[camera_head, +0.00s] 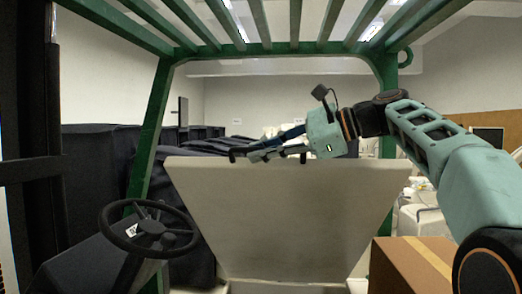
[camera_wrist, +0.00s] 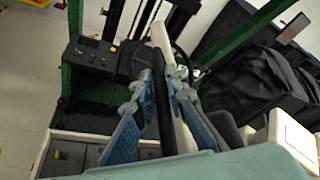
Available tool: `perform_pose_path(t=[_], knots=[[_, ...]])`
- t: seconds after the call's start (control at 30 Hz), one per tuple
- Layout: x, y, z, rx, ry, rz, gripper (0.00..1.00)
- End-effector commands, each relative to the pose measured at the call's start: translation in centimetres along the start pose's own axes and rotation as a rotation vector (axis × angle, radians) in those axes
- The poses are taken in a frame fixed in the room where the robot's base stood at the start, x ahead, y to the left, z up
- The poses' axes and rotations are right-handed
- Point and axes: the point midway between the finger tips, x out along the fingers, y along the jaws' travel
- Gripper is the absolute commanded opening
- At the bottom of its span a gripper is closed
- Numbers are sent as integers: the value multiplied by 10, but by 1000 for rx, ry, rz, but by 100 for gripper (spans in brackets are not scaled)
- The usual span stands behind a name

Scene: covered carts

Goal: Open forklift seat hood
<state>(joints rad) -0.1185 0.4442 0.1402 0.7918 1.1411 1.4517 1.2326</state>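The forklift seat hood (camera_head: 290,215) is a broad beige panel standing raised and tilted in the middle of the head view, inside the green frame. In the wrist view its beige edge (camera_wrist: 160,38) shows nearly edge-on, with a black part (camera_wrist: 163,110) beside it. My gripper (camera_head: 268,154) is at the hood's top edge. In the wrist view, the blue fingers of my gripper (camera_wrist: 160,80) are apart, one on each side of the edge and black part. Whether both fingers press on it is not clear.
The green overhead frame (camera_head: 155,120) surrounds the hood. A black steering wheel (camera_head: 148,229) stands at the left. A cardboard box (camera_head: 405,268) is at the lower right, below my arm. Dark covered carts (camera_head: 95,165) stand behind on the left.

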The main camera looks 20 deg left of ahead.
Motion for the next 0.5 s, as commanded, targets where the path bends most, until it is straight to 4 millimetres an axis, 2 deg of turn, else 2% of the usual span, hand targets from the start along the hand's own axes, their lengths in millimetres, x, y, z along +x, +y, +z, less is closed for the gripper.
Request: perform_pose_path(t=[0.03, 0.1, 0.5], knots=[[0, 0, -1, 2, 0, 0, 19], [0, 0, 0, 1, -1, 0, 27], [0, 0, 3, -2, -6, 2, 27]])
